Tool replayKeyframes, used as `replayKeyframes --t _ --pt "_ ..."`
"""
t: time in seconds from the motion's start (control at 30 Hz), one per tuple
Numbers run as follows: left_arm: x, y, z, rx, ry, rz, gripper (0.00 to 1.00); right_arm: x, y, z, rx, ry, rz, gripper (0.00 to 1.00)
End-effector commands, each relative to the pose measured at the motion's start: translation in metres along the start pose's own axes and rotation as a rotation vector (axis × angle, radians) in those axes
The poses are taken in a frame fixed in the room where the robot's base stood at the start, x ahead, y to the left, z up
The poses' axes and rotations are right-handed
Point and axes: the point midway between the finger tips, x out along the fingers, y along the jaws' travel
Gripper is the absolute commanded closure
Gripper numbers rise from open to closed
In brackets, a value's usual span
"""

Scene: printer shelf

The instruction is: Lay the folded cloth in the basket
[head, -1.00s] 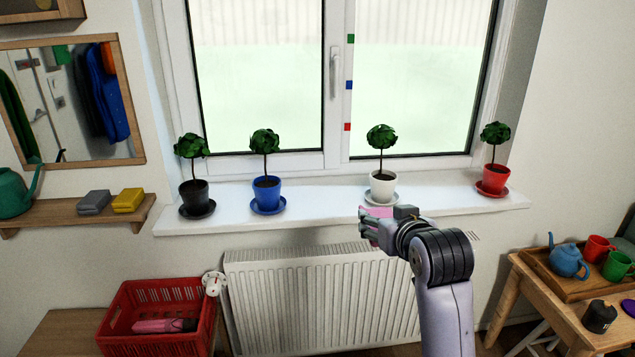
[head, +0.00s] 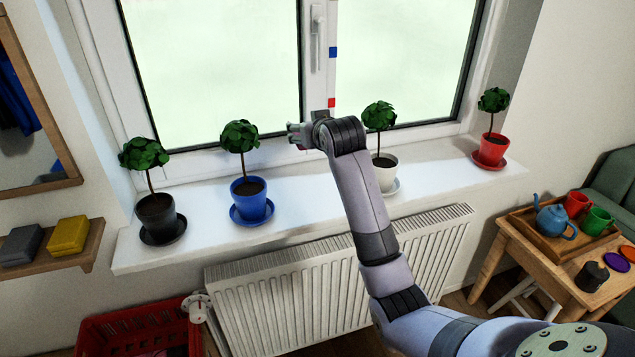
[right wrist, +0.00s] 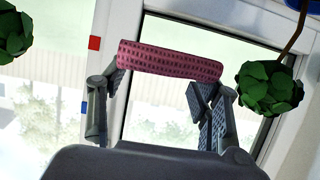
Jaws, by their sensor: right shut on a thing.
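My right gripper (head: 297,134) is raised in front of the window, above the sill between the blue pot and the white pot. It is shut on a pink folded cloth (right wrist: 170,60), which spans between the fingers in the right wrist view; the cloth is mostly hidden in the head view. The red basket (head: 97,331) is at the lower left of the head view, cut off by the bottom edge, well below and left of the gripper. Little of its inside shows. My left gripper is not in view.
Potted trees in a black pot (head: 158,219), blue pot (head: 249,203), white pot (head: 386,175) and red pot (head: 491,150) line the sill. A radiator (head: 290,300) stands below. Grey (head: 20,245) and yellow (head: 68,235) folded pieces lie on the left shelf.

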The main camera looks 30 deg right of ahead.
Motion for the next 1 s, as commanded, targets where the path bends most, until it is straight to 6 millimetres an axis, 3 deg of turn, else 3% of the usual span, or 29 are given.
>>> replayKeyframes --t 0.27,0.5,1.0 --pt "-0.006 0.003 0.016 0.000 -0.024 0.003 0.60 0.027 -0.001 0.070 -0.001 -0.009 0.000 0.53" --pt "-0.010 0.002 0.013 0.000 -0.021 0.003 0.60 0.048 -0.001 0.121 -0.001 -0.007 0.000 0.53" --pt "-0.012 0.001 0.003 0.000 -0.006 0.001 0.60 0.070 -0.001 0.174 -0.001 -0.004 0.000 0.53"
